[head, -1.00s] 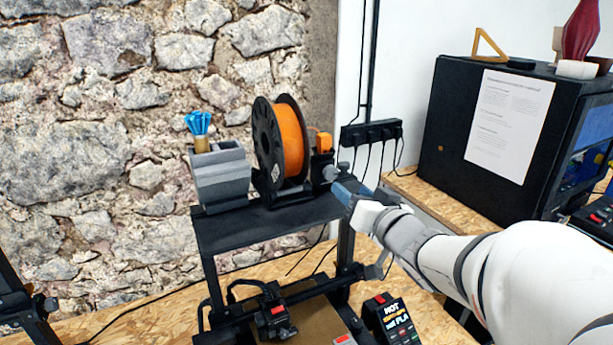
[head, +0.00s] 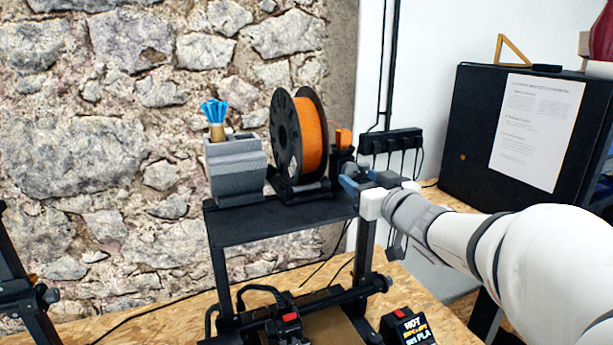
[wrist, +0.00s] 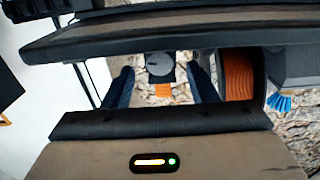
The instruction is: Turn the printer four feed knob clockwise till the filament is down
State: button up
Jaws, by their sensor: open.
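The printer (head: 285,229) has a black top shelf bearing a spool of orange filament (head: 314,135). The orange and black feeder (head: 343,140) sits just right of the spool. In the wrist view the round dark feed knob (wrist: 160,66) faces me, with an orange part below it in the picture. My gripper (wrist: 162,86) is open, its two dark blue fingers left and right of the knob in that view. They are apart from its sides; how deep they reach is unclear. In the head view my gripper (head: 352,183) is at the feeder and hides the knob.
A grey holder (head: 236,170) with blue pieces stands on the shelf left of the spool. A black power strip (head: 391,141) hangs on the wall behind my gripper. A small display (head: 408,328) stands at the printer's lower right. A black enclosure (head: 470,120) is at the right.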

aim_at(351, 172)
jog(key=shift+x, duration=1.55)
jog(key=shift+c, duration=0.3)
